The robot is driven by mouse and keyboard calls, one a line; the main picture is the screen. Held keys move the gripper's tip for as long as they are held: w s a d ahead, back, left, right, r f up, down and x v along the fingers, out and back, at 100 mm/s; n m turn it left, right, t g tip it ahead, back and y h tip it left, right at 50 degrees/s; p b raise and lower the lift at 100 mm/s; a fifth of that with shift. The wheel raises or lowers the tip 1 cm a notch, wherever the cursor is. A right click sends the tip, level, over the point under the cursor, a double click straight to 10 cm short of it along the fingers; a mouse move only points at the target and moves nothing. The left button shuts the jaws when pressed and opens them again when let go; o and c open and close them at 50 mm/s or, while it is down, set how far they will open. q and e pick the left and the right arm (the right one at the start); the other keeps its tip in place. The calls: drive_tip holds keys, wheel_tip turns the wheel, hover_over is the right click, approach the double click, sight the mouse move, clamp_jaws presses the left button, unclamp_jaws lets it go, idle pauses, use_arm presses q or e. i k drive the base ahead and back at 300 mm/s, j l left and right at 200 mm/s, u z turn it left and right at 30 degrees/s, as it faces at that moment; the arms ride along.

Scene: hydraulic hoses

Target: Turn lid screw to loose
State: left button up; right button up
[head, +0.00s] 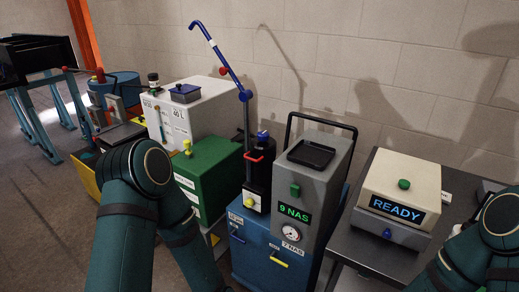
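I cannot tell for certain which part is the lid screw. A green box (208,172) left of centre has a small yellow knob (187,146) on top. A white tank (195,118) behind it carries a dark blue lidded box (185,93) and a dark cap with a green band (153,82). My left arm rises at the lower left in front of the green box and bends down out of the frame. My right arm is at the lower right edge. Neither gripper's fingers show.
A blue cabinet (262,258) carries a black hand pump with a tall blue lever (222,60) and a grey unit reading 9 NAS (322,180). A beige READY device (400,190) stands on a dark table (356,247) at right. Blue trestles (35,125) stand far left.

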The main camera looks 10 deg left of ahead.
sight(263, 136)
drive_tip(key=z, duration=0.3)
drive_tip(key=i+j+z, duration=0.1)
drive_tip(key=j+z, duration=0.55)
drive_tip(key=j, duration=0.2)
drive_tip(key=j+z, duration=0.25)
drive_tip(key=j, duration=1.75)
